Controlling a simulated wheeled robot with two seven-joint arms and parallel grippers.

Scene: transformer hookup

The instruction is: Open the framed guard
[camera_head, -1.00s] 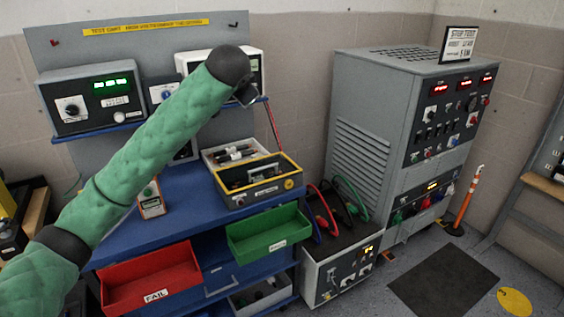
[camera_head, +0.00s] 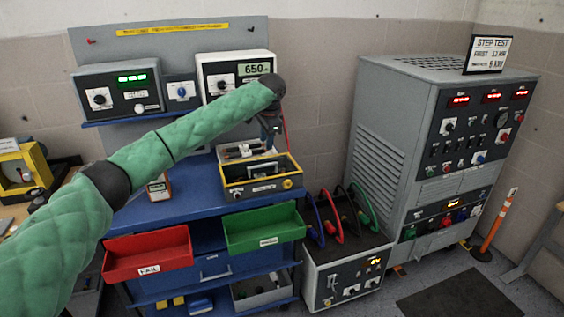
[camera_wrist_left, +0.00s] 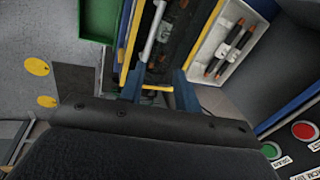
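A dark box with a yellow frame around its top (camera_head: 236,188) sits on the blue bench. I take this frame to be the guard; it looks level over the box, and light parts show inside it. My left gripper (camera_head: 270,138) hangs just above the far side of the box, partly hidden by its own wrist. In the left wrist view its two dark blue fingers (camera_wrist_left: 158,90) are apart. A short yellow bar (camera_wrist_left: 157,88) shows between them; I cannot tell whether they touch it. My right gripper is in neither view.
A light tray with probes (camera_wrist_left: 228,48) lies beside the box. Meters (camera_head: 120,92) stand behind on the shelf. Red (camera_head: 148,256) and green (camera_head: 264,230) bins are in front. A cable-topped unit (camera_head: 345,255) and grey cabinet (camera_head: 400,140) stand right.

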